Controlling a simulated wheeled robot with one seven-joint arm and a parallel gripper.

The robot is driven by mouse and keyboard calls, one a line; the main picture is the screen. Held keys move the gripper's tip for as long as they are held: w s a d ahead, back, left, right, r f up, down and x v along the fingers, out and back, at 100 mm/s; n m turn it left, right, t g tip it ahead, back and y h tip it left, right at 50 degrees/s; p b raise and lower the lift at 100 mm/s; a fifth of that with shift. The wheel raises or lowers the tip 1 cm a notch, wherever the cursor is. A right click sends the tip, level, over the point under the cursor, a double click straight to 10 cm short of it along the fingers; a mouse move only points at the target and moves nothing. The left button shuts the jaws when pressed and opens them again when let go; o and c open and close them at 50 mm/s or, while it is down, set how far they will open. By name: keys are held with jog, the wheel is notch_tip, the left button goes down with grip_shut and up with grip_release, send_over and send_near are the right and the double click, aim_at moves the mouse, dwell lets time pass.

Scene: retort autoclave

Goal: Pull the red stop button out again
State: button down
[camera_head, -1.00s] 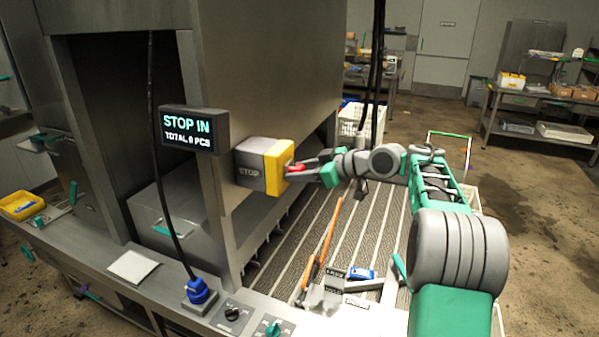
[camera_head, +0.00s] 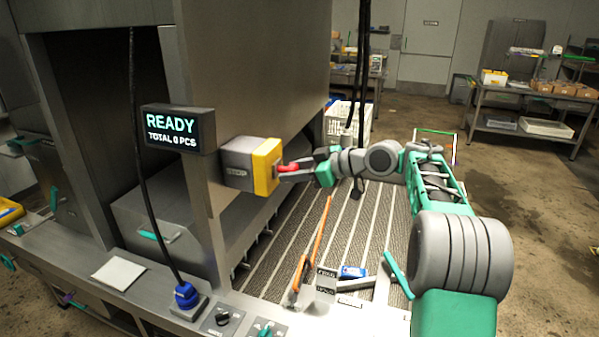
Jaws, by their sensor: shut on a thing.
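The red stop button (camera_head: 287,168) sticks out to the right from the yellow face of the stop box (camera_head: 266,167). The box is grey with a yellow front plate and is fixed on the machine's corner post. My gripper (camera_head: 290,171) is shut on the red button, reaching in from the right. The fingers partly hide the button. The display (camera_head: 178,128) left of the box reads "READY" and "TOTAL 0 PCS".
A dark cable (camera_head: 142,170) hangs down to a blue plug (camera_head: 187,294) on the front ledge. Knobs (camera_head: 222,319) sit beside it. A white crate (camera_head: 346,122) stands behind my arm. A shelf table (camera_head: 530,110) is at the back right.

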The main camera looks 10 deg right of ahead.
jog(key=shift+d+f, duration=0.1)
jog(key=c, duration=1.1)
grip_release()
jog(key=shift+s+d, duration=0.1)
jog(key=shift+d, duration=0.05)
jog(key=shift+o, duration=1.1)
jog(key=b+v, duration=0.2)
jog(key=v, duration=0.5)
jog(key=shift+s+r, duration=0.2)
jog(key=shift+r, duration=0.05)
jog(key=shift+d, duration=0.1)
